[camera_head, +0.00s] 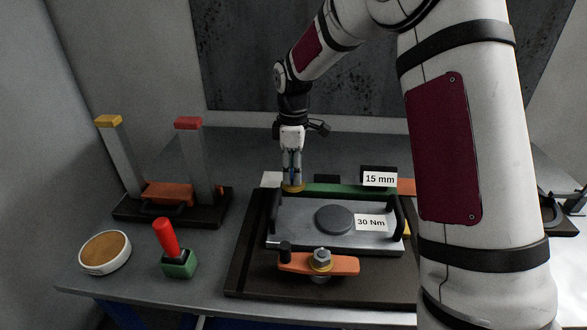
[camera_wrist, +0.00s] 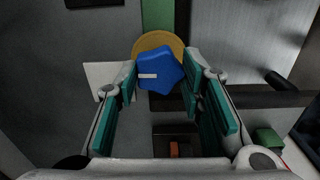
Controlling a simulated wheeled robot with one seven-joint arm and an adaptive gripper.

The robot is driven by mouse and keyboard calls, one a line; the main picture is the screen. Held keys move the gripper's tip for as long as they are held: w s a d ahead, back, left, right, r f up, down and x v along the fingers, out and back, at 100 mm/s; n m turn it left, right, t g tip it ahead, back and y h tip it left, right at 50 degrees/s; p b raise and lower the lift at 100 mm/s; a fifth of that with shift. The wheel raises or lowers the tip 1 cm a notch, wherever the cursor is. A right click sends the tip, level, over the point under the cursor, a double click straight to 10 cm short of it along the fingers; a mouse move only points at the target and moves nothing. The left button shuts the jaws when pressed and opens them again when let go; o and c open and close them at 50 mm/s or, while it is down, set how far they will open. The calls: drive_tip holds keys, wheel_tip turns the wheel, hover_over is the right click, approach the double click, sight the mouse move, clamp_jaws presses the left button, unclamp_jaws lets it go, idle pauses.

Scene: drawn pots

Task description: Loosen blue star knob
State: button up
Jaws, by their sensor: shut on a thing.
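The blue star knob (camera_wrist: 162,72) with a short white mark on its top sits between my fingertips in the wrist view. A round yellow-orange disc (camera_wrist: 150,40) shows beneath it; this disc also shows in the head view (camera_head: 293,188). My gripper (camera_head: 292,181) points straight down at the left end of the green bar (camera_head: 335,188). In the wrist view my gripper (camera_wrist: 160,80) is shut on the knob, one finger on each side. In the head view the fingers mostly hide the knob.
A grey plate (camera_head: 300,230) with two black handles and a "30 Nm" label (camera_head: 370,223) stands just in front. An orange lever (camera_head: 340,265) lies nearer. Two tall posts (camera_head: 118,155) stand left. A red-handled tool (camera_head: 166,238) and round dish (camera_head: 105,252) are front left.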

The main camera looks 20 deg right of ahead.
drive_tip(key=shift+a, duration=0.1)
drive_tip(key=o, duration=1.2)
drive_tip(key=shift+c, duration=0.2)
wheel_tip(320, 180, up, 12)
